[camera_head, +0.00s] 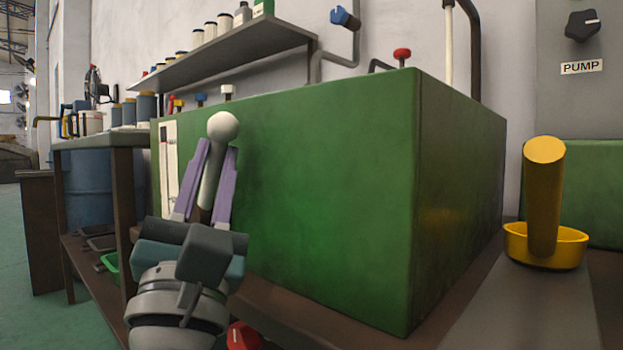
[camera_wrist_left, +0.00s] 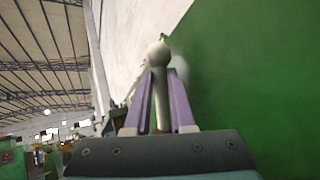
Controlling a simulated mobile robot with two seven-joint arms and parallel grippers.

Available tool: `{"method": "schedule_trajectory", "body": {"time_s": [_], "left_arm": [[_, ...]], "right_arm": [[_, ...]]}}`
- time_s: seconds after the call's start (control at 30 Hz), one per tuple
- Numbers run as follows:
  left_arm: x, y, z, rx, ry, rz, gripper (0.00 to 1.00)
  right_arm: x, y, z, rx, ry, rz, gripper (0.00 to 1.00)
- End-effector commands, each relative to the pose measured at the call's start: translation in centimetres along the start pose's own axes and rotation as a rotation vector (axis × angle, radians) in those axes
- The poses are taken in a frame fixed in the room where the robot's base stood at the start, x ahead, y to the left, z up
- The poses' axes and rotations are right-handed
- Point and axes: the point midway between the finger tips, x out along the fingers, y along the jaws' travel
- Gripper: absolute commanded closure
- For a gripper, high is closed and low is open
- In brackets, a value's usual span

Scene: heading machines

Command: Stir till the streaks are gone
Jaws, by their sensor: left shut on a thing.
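My left gripper (camera_head: 212,178) is shut on a pale stick with a round white knob (camera_head: 223,126) at its top. The stick stands nearly upright between the purple fingers, leaning slightly right. The knob also shows in the left wrist view (camera_wrist_left: 158,54), above the fingers (camera_wrist_left: 160,100). The lower end of the stick is hidden behind my gripper. The gripper is in front of the left part of a large green tank (camera_head: 330,190). The liquid inside the tank and any streaks are out of sight. My right gripper is not in view.
A yellow cup-like holder with a slanted cylinder (camera_head: 545,200) stands on a grey surface at right. A PUMP knob (camera_head: 582,25) is on the grey panel above. A red-topped valve (camera_head: 402,54) rises behind the tank. A shelf (camera_head: 220,52) with bottles hangs on the wall. A workbench (camera_head: 95,140) stands at left.

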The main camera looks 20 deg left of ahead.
Motion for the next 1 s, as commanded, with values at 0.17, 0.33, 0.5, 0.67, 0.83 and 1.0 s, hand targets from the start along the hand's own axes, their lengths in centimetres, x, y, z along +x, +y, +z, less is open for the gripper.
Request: {"method": "schedule_trajectory", "body": {"time_s": [0.17,0.33,0.5,0.67,0.83,1.0], "left_arm": [[-0.1,0.0,0.0,0.005,-0.008,-0.002,1.0],[0.0,0.0,0.0,0.005,-0.008,-0.002,1.0],[0.0,0.0,0.0,0.005,-0.007,-0.002,0.71],[0.0,0.0,0.0,0.005,-0.007,-0.002,0.66],[-0.2,0.0,0.0,0.005,-0.006,-0.003,0.66],[-2.4,-0.1,-0.1,0.007,-0.004,-0.006,0.66]], "right_arm": [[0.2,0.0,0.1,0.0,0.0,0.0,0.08],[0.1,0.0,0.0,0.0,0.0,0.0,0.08],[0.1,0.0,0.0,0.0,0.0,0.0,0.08],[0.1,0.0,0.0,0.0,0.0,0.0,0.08],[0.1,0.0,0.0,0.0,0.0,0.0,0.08],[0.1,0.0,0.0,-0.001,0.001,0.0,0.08]]}}
